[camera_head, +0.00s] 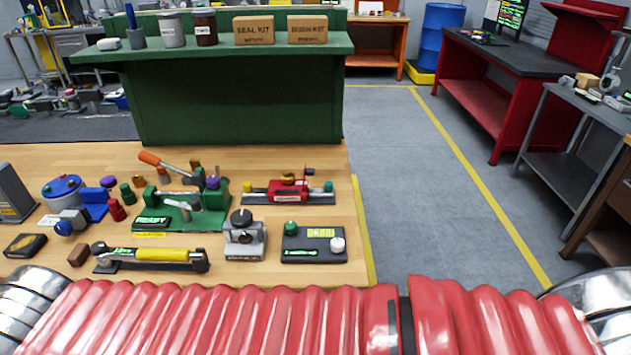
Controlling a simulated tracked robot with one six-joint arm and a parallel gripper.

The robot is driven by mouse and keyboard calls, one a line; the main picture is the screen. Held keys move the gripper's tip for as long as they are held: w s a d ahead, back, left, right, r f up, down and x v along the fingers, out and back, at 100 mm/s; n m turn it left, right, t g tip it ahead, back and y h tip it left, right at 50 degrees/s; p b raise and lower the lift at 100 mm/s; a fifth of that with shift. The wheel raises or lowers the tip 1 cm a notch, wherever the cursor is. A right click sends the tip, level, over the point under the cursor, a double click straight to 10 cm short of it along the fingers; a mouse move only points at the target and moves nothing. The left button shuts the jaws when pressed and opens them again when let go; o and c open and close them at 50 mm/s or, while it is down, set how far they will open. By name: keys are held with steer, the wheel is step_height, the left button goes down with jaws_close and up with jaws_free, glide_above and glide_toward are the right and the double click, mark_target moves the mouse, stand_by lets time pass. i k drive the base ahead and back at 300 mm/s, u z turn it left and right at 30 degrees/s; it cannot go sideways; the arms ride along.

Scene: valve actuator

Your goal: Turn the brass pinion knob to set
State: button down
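A small red actuator (287,190) sits on a dark base plate on the wooden bench, right of the middle of the parts. A brass-coloured knob (288,178) shows on its top; its setting is too small to read. A yellow piece (247,187) is at its left end and a teal piece (328,186) at its right end. A thin red and dark upright part (308,182) stands by its right side. My gripper is not in view, so its distance from the knob cannot be told.
A green fixture with a "READY" label (152,223) stands left of the actuator. A grey block with a dark knob (244,236) and a dark control box (314,244) stand in front. A green shelf unit (240,105) rises behind. The floor at right is clear.

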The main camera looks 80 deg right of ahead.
mark_target(287, 179)
steer(key=k, duration=1.5)
steer(key=z, duration=1.65)
steer(key=i, duration=0.15)
steer(key=z, duration=0.1)
